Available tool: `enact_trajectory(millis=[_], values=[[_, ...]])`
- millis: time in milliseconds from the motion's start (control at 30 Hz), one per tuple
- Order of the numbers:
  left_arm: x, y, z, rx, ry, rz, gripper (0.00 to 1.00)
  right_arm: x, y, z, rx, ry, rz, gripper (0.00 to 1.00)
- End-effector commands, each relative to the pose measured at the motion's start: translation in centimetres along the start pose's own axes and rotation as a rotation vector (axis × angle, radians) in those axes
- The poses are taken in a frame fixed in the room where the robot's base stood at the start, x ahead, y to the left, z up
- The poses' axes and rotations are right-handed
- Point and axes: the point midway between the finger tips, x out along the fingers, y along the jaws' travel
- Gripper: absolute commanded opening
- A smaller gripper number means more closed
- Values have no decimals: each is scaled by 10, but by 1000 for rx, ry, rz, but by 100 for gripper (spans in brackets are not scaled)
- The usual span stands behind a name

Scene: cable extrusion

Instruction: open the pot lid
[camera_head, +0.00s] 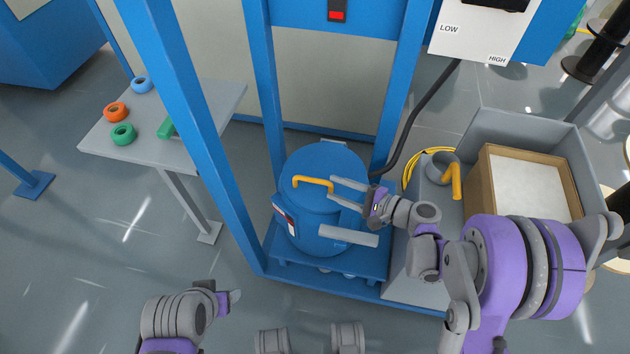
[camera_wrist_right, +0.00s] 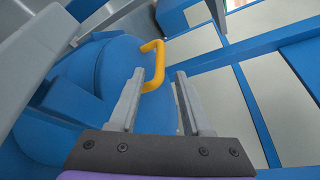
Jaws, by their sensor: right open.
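The blue pot (camera_head: 300,228) stands on a blue platform inside a blue frame. Its round blue lid (camera_head: 322,165) is on top and carries a yellow-orange handle (camera_head: 313,182). My right gripper (camera_head: 332,191) is open over the lid, with its fingers pointing left toward the handle. In the right wrist view the handle (camera_wrist_right: 152,66) shows ahead of the open fingers (camera_wrist_right: 157,88), near the left finger; I cannot tell whether they touch. My left gripper (camera_head: 230,299) is at the lower left, away from the pot; its jaws are hard to make out.
Blue frame posts (camera_head: 188,110) rise around the pot. A grey table (camera_head: 205,101) at left holds orange, green and blue rings. On the right, a grey bin (camera_head: 487,123) holds a cardboard box (camera_head: 485,178). A grey bar (camera_head: 348,235) sticks out at the pot's front.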

Motion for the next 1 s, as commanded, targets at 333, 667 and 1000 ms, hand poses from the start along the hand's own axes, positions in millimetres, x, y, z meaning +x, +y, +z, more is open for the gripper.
enact_trajectory(millis=[333, 667, 1000], values=[[11, 0, 3, 0, -3, 0, 65, 62, 1, 0, -1, -1, 2, 48], [13, 0, 3, 0, -3, 0, 65, 74, 0, 0, -1, 2, 1, 48], [13, 0, 3, 0, -3, 0, 65, 74, 0, 0, -2, 3, 1, 11]])
